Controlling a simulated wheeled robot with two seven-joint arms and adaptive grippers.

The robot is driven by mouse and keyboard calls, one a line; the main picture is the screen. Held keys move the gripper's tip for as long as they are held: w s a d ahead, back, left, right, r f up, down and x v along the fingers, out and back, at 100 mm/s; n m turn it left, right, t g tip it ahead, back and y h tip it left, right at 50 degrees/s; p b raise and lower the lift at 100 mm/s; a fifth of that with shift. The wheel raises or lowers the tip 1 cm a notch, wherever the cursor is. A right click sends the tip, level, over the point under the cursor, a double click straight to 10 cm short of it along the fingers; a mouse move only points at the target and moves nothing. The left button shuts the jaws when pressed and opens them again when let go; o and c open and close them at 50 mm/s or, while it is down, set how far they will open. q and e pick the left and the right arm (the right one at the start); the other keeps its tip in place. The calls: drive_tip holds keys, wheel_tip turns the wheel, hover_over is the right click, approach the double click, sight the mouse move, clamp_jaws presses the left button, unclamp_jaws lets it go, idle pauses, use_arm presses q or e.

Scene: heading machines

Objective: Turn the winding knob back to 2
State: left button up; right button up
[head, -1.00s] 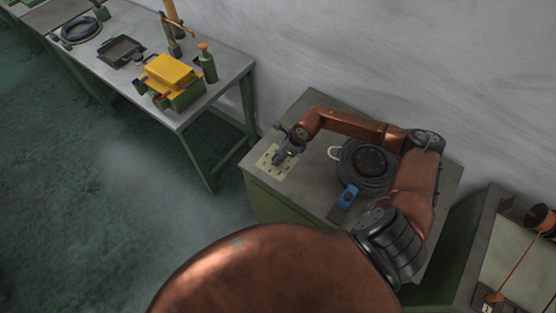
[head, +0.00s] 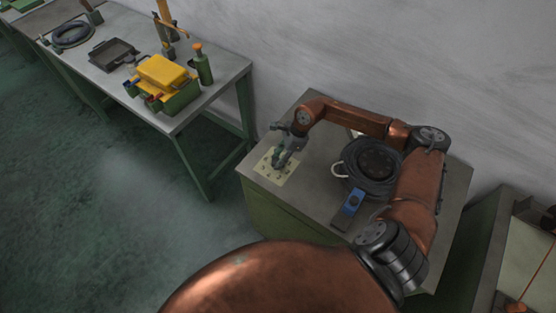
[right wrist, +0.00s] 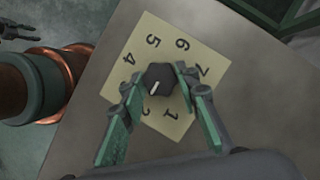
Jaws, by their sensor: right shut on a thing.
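The winding knob (right wrist: 160,76) is a dark knob with a white pointer line, at the middle of a cream dial plate (right wrist: 162,22). The plate also shows in the head view (head: 266,174). The pointer is aimed down and slightly left in the right wrist view, toward the partly covered numeral beside the 1, which looks like the 2. Numerals 4, 5, 6, 7 and 1 are readable; the 3 is hidden by a finger. My right gripper (right wrist: 159,75) has its green fingers shut on the knob's two sides. My left gripper (right wrist: 30,32) seems to show at the upper left edge, small, prongs apart.
The dial plate lies at the left end of a grey-topped cabinet (head: 318,190). A dark cable coil (head: 372,166) and a blue-and-black device (head: 351,205) sit to its right. A bench (head: 213,98) with a yellow-topped toolbox (head: 163,72) stands at the back left.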

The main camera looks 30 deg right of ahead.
drive_tip(key=o, duration=1.2)
drive_tip(key=shift+c, duration=0.2)
drive_tip(key=v, duration=1.2)
drive_tip(key=shift+d, duration=0.1)
